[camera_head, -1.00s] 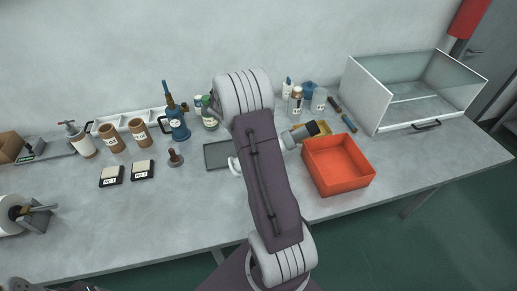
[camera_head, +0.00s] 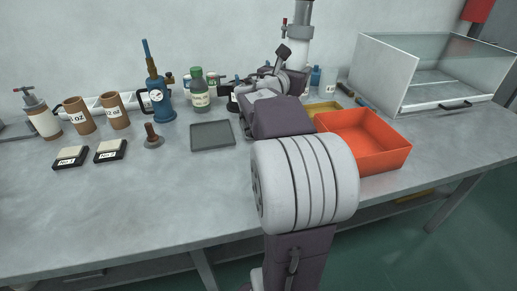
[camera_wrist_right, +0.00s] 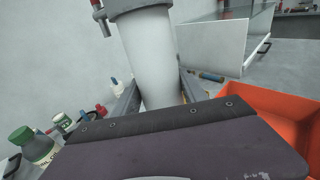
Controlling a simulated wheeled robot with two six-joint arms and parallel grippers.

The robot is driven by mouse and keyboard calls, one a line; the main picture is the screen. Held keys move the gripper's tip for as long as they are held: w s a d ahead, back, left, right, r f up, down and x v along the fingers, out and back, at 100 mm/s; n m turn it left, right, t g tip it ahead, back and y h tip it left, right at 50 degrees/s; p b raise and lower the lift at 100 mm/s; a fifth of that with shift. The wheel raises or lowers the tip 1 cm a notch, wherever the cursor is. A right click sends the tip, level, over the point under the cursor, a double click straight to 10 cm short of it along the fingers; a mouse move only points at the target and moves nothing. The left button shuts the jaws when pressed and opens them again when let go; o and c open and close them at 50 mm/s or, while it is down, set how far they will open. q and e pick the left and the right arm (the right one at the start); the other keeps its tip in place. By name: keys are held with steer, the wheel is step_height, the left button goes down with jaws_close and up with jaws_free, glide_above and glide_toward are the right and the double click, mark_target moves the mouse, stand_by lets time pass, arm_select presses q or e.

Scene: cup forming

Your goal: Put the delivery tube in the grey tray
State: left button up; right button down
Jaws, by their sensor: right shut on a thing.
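The grey tray (camera_head: 212,136) lies flat and empty on the table, left of my right arm. My right gripper (camera_head: 290,72) is beyond the arm, behind the orange bin's left side. It is shut on a white cylinder (camera_head: 298,42) with a grey collar and a small red-tipped side piece; I take this for the delivery tube. The tube stands upright in the jaws, right of and beyond the tray. In the right wrist view the tube (camera_wrist_right: 150,60) rises between the two fingers (camera_wrist_right: 155,95). Its lower end is hidden. My left gripper is not in view.
The orange bin (camera_head: 372,150) stands right of my arm, with a yellow tray (camera_head: 322,108) behind it. A green-capped bottle (camera_head: 199,92) and a blue torch (camera_head: 158,98) stand behind the grey tray. A wooden-handled tool (camera_head: 152,138) is left of it.

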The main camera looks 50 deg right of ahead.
steer(key=shift+s+f+h, duration=0.3)
steer(key=shift+f+h, duration=0.2)
steer(key=shift+f, duration=0.3)
steer(key=shift+r+h, duration=0.2)
steer(key=shift+h, duration=0.1)
arm_select(q)
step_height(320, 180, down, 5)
steer(key=b, duration=0.3)
arm_select(e)
steer(key=w+a+f, duration=0.1)
steer(key=w+f, duration=1)
steer(key=shift+w+a, duration=0.25)
steer(key=shift+a, duration=0.05)
steer(key=shift+f+b, duration=0.15)
steer(key=shift+b, duration=0.15)
steer(key=c, duration=0.6)
jaws_free()
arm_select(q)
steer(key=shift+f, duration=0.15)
